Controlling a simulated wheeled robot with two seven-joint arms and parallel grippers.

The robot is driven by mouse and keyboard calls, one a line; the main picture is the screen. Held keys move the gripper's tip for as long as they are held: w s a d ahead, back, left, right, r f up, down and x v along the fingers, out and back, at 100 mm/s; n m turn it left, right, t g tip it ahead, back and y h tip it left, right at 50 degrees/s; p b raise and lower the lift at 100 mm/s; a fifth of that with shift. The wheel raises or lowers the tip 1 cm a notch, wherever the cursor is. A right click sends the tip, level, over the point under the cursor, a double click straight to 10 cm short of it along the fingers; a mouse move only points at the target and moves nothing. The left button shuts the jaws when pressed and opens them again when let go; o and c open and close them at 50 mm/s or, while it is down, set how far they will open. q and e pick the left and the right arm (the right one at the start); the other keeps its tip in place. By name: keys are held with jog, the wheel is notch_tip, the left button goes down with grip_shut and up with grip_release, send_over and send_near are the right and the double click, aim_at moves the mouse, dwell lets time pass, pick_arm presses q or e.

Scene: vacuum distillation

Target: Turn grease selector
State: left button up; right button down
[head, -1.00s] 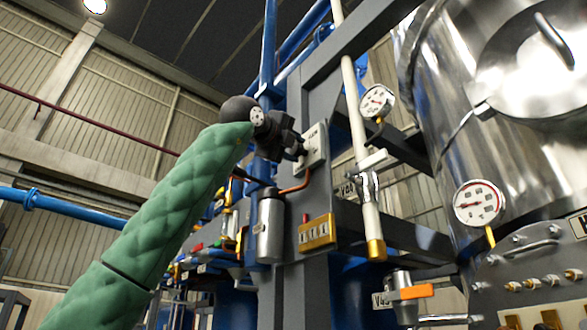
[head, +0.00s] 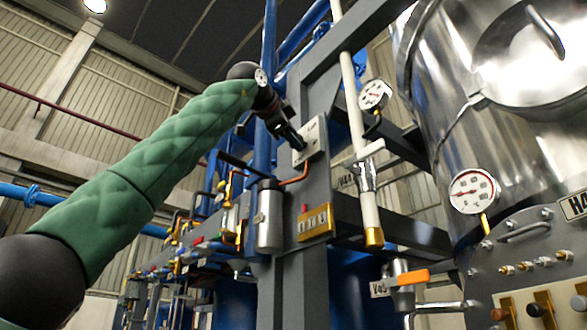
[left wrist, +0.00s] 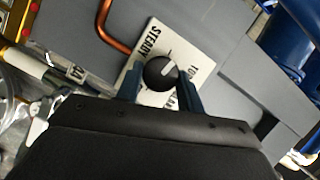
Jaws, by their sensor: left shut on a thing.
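The grease selector is a round black knob with a white pointer line (left wrist: 160,72), mounted on a pale lettered plate (left wrist: 195,68) in the left wrist view. Part of the lettering is hidden. In the head view the plate (head: 314,140) is fixed to a grey column, and the knob is hidden behind my gripper. My left gripper (head: 298,143) reaches the plate from the left. In the left wrist view its two dark fingers (left wrist: 160,84) stand on either side of the knob, shut on it. My right gripper is out of view.
A copper pipe (left wrist: 113,28) bends close beside the plate. Below it are a silver cylinder (head: 270,220) and a brass block (head: 315,224). A pale vertical pipe (head: 355,100), gauges (head: 473,192) and an orange-handled valve (head: 410,278) stand to the right.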

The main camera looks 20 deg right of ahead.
pick_arm(q)
jog(key=shift+n+g, duration=0.3)
jog(key=shift+n, duration=0.5)
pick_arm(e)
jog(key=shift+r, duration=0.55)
pick_arm(q)
jog(key=shift+w, duration=0.1)
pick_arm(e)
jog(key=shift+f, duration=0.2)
pick_arm(q)
jog(key=o, duration=1)
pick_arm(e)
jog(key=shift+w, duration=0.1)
pick_arm(q)
jog(key=shift+a, duration=0.1)
